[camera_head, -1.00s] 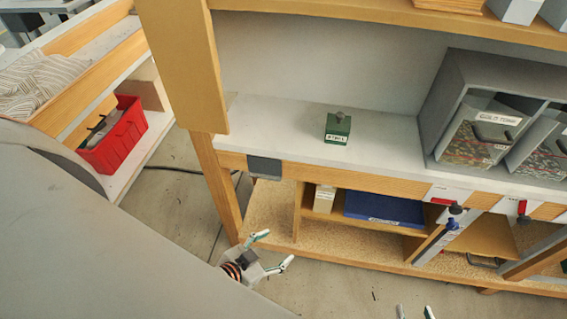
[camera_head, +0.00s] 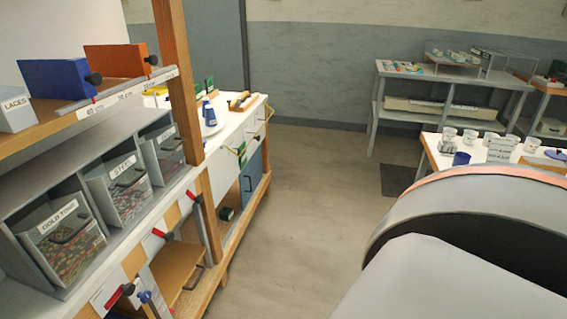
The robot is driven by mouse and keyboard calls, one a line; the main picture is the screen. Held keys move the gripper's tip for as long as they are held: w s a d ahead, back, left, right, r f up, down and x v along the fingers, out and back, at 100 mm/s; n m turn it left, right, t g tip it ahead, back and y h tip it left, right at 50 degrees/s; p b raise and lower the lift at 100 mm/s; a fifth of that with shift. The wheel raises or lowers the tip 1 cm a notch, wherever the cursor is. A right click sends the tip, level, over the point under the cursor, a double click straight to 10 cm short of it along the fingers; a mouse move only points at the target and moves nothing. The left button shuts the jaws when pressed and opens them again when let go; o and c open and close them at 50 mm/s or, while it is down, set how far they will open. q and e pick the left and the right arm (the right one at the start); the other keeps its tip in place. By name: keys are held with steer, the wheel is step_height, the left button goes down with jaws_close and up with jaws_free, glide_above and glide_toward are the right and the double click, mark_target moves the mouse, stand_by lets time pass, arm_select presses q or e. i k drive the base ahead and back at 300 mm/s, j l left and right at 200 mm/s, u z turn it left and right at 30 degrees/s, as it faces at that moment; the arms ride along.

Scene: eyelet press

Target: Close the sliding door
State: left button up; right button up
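Neither of my grippers is in view. A blue panel with a dark handle (camera_head: 251,178) stands under the white-topped unit (camera_head: 229,130) past the end of the shelf; it may be the sliding door, but I cannot tell for sure. An open compartment with a small dark green round thing (camera_head: 226,213) lies to the left of the panel.
The floor (camera_head: 315,200) in the middle is clear. A table with white cups (camera_head: 491,139) and a grey bench (camera_head: 450,80) stand at right.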

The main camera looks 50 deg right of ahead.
mark_target(255, 175)
steer(key=z, duration=1.55)
steer(key=i+l+z, duration=0.1)
steer(key=i+z, duration=0.25)
steer(key=i+l+z, duration=0.1)
steer(key=z, duration=0.25)
steer(key=i+u, duration=0.1)
steer(key=i, duration=0.9)
steer(key=i+u, duration=0.1)
steer(key=i, duration=0.95)
steer(key=i+l+u, duration=0.1)
steer(key=i, duration=0.9)
steer(key=i+j+z, duration=0.1)
steer(key=i, duration=1.4)
steer(key=i+z, duration=0.3)
steer(key=i, duration=0.4)
steer(key=i+j+z, duration=0.15)
steer(key=i+z, duration=0.15)
steer(key=i, duration=0.4)
steer(key=i+l+u, duration=0.1)
steer(key=i+u, duration=0.2)
steer(key=i+l+u, duration=0.3)
steer(key=i, duration=0.15)
steer(key=j, duration=0.1)
